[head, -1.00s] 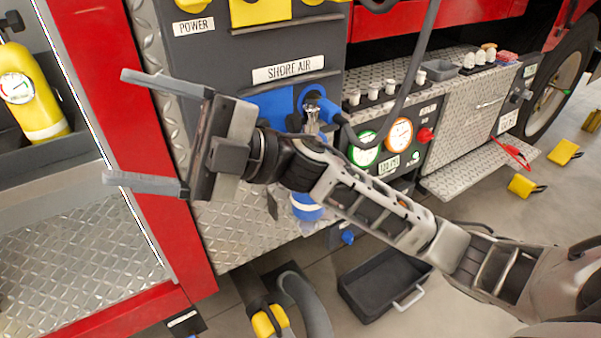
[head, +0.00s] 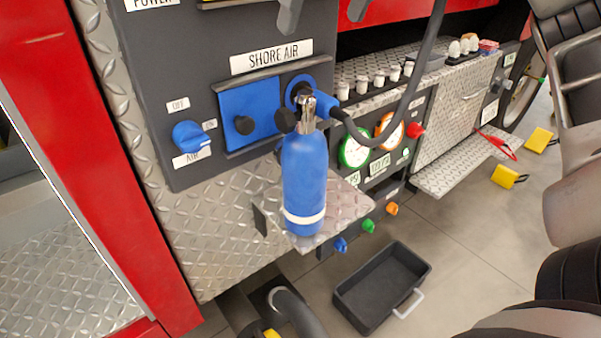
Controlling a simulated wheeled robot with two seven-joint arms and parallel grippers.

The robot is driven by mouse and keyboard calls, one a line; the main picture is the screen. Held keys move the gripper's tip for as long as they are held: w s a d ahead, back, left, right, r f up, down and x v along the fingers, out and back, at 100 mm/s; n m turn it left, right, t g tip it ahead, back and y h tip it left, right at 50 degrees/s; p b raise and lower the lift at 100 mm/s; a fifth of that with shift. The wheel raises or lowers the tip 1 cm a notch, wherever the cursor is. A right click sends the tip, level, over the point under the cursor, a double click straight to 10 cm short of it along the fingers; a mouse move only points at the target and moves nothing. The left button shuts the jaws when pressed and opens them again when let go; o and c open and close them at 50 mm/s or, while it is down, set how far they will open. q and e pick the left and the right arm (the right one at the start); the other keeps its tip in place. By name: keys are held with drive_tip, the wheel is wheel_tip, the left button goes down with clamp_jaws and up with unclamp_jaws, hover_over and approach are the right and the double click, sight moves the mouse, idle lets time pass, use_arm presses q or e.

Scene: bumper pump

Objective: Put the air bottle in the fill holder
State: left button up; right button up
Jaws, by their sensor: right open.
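A blue air bottle (head: 304,180) with a white band near its base stands about upright below the SHORE AIR label. Its base is over a small diamond-plate shelf (head: 345,205), probably the fill holder. Its metal valve (head: 306,112) is at the blue round fitting (head: 301,88); I cannot tell whether they are joined. My right gripper (head: 323,10) shows only as two grey fingertips at the top edge, spread apart with nothing between them. It is above the bottle and apart from it. My left gripper is out of view.
A black hose (head: 408,98) loops down in front of the panel on the right. A blue AIR knob (head: 190,137) is at the left. A black tray (head: 380,288) lies on the floor. Gauges (head: 354,150) sit right of the bottle.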

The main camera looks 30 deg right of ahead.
sight(298, 98)
drive_tip(key=x, duration=0.9)
drive_tip(key=shift+f+b, duration=0.35)
drive_tip(key=x, duration=0.5)
drive_tip(key=shift+s+a+f, duration=0.2)
drive_tip(key=shift+s, duration=0.05)
clamp_jaws()
drive_tip(key=shift+w+r, duration=0.1)
drive_tip(key=shift+r, duration=0.1)
